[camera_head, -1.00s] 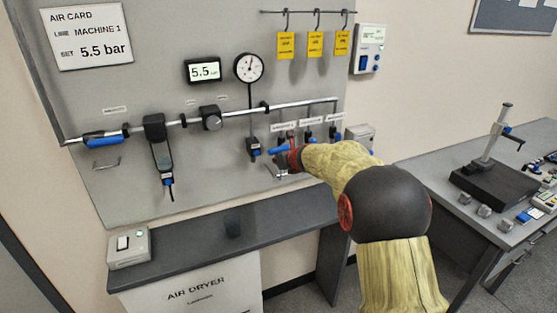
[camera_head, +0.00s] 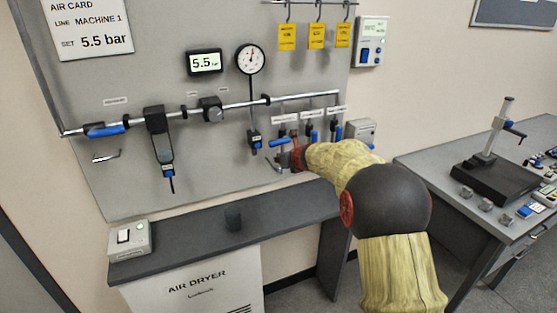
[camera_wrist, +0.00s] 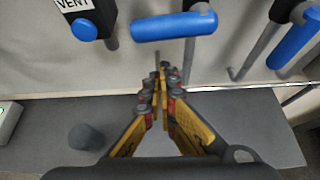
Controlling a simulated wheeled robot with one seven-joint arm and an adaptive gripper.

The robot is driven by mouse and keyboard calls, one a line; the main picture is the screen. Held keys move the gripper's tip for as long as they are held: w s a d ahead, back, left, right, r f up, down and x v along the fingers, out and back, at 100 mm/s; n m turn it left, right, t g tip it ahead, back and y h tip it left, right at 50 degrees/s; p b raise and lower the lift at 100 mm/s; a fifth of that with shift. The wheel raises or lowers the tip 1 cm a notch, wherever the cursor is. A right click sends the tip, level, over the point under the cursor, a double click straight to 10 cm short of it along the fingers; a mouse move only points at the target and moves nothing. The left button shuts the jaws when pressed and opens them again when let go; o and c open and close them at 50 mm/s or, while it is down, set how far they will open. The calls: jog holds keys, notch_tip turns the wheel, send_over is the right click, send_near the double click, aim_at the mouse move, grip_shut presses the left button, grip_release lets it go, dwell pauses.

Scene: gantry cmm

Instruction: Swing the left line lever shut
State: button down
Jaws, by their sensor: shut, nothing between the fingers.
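The left line lever (camera_head: 280,142) is a blue handle on the leftmost of three line valves on the wall panel. It points sideways to the left, across its vertical pipe. It also shows in the wrist view (camera_wrist: 174,26), lying level near the top. My gripper (camera_head: 284,159) is just below the lever in the head view. In the wrist view, its fingertips (camera_wrist: 162,70) are together with nothing between them, below the lever and apparently apart from it. My wrist and arm partly hide the lower pipes in the head view.
A black VENT block (camera_wrist: 82,26) hangs left of the lever. Another blue lever (camera_wrist: 295,42) is close on the right. A dark shelf (camera_head: 190,238) runs below, bearing a small dark cylinder (camera_head: 233,218) and a switch box (camera_head: 130,240).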

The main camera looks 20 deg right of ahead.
jog(key=f+p+v, duration=0.1)
jog(key=p+v, duration=0.1)
jog(key=v, duration=0.7)
jog(key=shift+s+a, duration=0.2)
jog(key=shift+s, duration=0.35)
jog(key=shift+r, duration=0.15)
